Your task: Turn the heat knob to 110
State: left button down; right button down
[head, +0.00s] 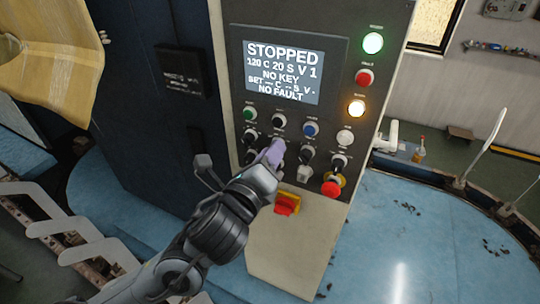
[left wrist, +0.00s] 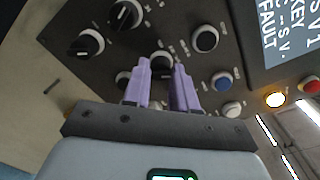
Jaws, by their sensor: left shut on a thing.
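The control panel (head: 262,190) has a display (head: 282,71) reading "STOPPED", "120 C 20 S V 1", "NO KEY", "NO FAULT". My left gripper (head: 272,152) reaches the panel from below, its purple fingers in the knob rows. In the left wrist view, the gripper (left wrist: 162,72) is shut on a black knob (left wrist: 160,57), with a finger on either side. The fingers largely hide that knob in the head view. The labels are too small to read, so I cannot tell by lettering which knob is heat. My right gripper is not in view.
A red-and-yellow switch (head: 287,204) sits below the gripper. Amber (head: 356,108) and green (head: 373,43) lamps are lit.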

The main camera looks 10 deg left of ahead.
pick_arm(q)
jog(key=shift+r+n+h+p, duration=0.15)
jog(key=shift+n+p, duration=0.35)
jog(key=shift+n, duration=1.7)
jog(key=shift+f+n+h+p, duration=0.15)
jog(key=shift+n+p, duration=0.3)
jog(key=shift+n, duration=1.75)
jog(key=shift+r, duration=0.1)
jog(key=c, duration=0.9)
grip_release()
